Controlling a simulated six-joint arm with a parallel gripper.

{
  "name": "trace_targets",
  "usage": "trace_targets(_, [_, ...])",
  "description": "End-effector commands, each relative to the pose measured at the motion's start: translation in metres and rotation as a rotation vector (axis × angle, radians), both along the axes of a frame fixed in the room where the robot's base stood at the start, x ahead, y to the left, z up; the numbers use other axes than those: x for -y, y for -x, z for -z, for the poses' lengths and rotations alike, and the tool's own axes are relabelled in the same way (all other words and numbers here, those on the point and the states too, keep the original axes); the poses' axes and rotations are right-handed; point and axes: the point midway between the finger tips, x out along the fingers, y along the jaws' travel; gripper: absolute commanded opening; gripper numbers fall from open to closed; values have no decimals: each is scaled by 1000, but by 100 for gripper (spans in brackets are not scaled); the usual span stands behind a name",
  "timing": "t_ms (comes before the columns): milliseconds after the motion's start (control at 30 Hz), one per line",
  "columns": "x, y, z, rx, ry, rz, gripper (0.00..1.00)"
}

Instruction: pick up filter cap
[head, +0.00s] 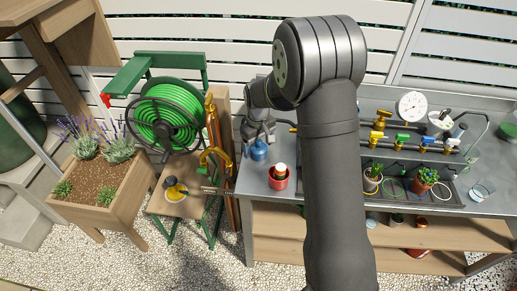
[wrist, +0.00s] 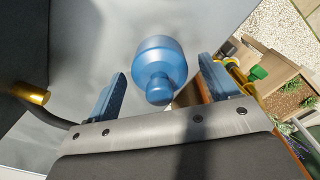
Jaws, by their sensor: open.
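The blue filter cap (wrist: 160,65), round with a narrower knob, stands on the grey metal bench top in the wrist view. Its knob points toward my gripper. My gripper (wrist: 162,72) is open, with one blue finger pad on each side of the cap and a visible gap to both. The cap is not held. In the head view the blue cap (head: 259,151) shows near the bench's left end, just below my gripper (head: 258,137). The fingers are hard to make out there.
A red pot (head: 278,178) with a white piece in it stands right of the cap. Brass valves (head: 402,142), a gauge (head: 411,106) and small plants (head: 425,178) are further right. A hose reel (head: 165,118) and stool (head: 176,203) stand left of the bench.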

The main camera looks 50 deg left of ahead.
Motion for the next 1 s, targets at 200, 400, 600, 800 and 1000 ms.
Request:
trace_targets(200, [0, 0, 3, 0, -1, 0, 80])
trace_targets(400, [0, 0, 3, 0, -1, 0, 48])
trace_targets(600, [0, 0, 3, 0, -1, 0, 32])
trace_targets(800, [0, 0, -2, 1, -2, 0, 32])
trace_targets(1000, [-1, 0, -35, 2, -5, 0, 32])
